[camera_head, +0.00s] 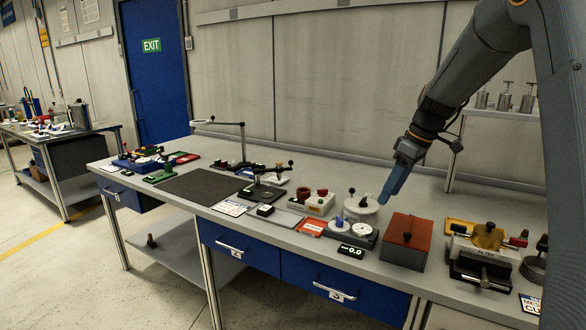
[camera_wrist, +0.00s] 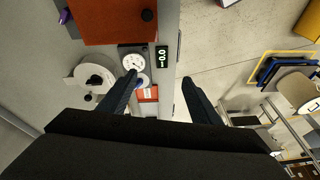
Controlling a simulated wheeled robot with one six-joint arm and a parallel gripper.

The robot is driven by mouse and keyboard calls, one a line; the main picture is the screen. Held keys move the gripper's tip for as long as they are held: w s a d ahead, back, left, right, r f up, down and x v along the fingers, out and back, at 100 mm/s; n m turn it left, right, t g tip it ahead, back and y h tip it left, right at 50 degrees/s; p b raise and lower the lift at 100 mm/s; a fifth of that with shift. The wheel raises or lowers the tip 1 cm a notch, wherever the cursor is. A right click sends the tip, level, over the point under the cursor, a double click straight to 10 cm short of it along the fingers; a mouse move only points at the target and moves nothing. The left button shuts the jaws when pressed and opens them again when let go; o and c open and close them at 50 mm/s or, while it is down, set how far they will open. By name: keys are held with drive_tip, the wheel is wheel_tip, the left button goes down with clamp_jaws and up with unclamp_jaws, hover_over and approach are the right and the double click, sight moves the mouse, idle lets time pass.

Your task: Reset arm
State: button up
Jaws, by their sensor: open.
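My gripper (camera_head: 393,187) hangs from my arm above the right half of the workbench, pointing down. In the wrist view its two dark fingers (camera_wrist: 158,88) are spread wide with nothing between them. Below and near it in the head view is a white round device (camera_head: 360,207) with a black knob. In front of that stand a dial unit (camera_head: 362,231) and a small display (camera_head: 352,252) reading 0.0. The display also shows in the wrist view (camera_wrist: 162,57). I cannot tell the exact height of the fingers above these things.
A red-brown box (camera_head: 407,235) with a black knob stands right of my gripper. A vise-like fixture (camera_head: 484,262) is farther right. A dark mat (camera_head: 205,186) covers the bench's left part. A thin stand (camera_head: 242,145) rises behind it. Blue drawers (camera_head: 240,247) are below the top.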

drive_tip(key=s+a+f+m+h+b, duration=0.1)
drive_tip(key=s+a+f+m+b, duration=0.1)
drive_tip(key=s+f, duration=0.5)
drive_tip(key=s+a+f+m+g+h+b, duration=0.1)
drive_tip(key=s+a+f+m+b, duration=0.2)
drive_tip(key=s, duration=1)
drive_tip(key=s+a+f+m+h+b, duration=0.1)
drive_tip(key=s+f+m, duration=0.3)
drive_tip(key=s+f, duration=0.5)
drive_tip(key=shift+s+a+f+m+g+b, duration=0.3)
drive_tip(key=shift+s+a+f+m+b, duration=0.1)
drive_tip(key=shift+a+f+b, duration=0.4)
drive_tip(key=shift+d, duration=0.1)
drive_tip(key=shift+c, duration=0.5)
